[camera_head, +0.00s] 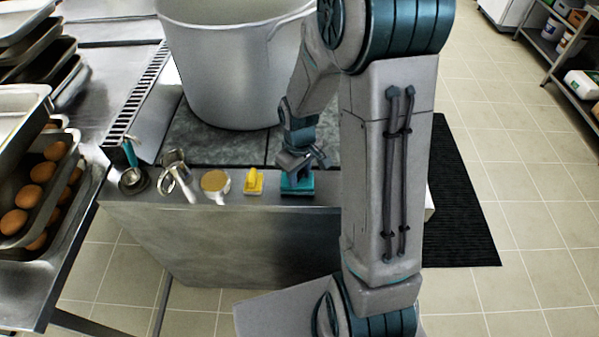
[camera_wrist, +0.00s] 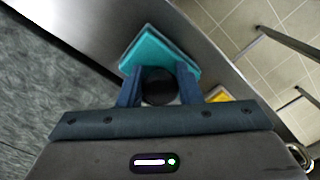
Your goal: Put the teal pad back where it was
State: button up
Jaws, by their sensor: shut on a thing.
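The teal pad (camera_head: 297,184) is at the front ledge of the steel counter, under my gripper (camera_head: 298,166). In the wrist view the teal pad (camera_wrist: 158,56) shows just beyond the two fingertips, and my gripper (camera_wrist: 158,84) has a dark round part between its fingers. My gripper is shut on the teal pad's dark upper part. The pad looks level and on or very close to the ledge; I cannot tell if it touches.
Left of the pad on the ledge are a yellow pad (camera_head: 254,182), a round tan-topped container (camera_head: 215,182) and metal utensils (camera_head: 175,175). A large stockpot (camera_head: 233,65) stands behind. Egg trays (camera_head: 30,200) are at far left. The ledge's front edge drops to the floor.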

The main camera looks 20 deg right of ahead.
jog(key=shift+f, duration=0.25)
jog(key=shift+f, duration=0.2)
jog(key=o, duration=1.1)
jog(key=shift+r, duration=0.15)
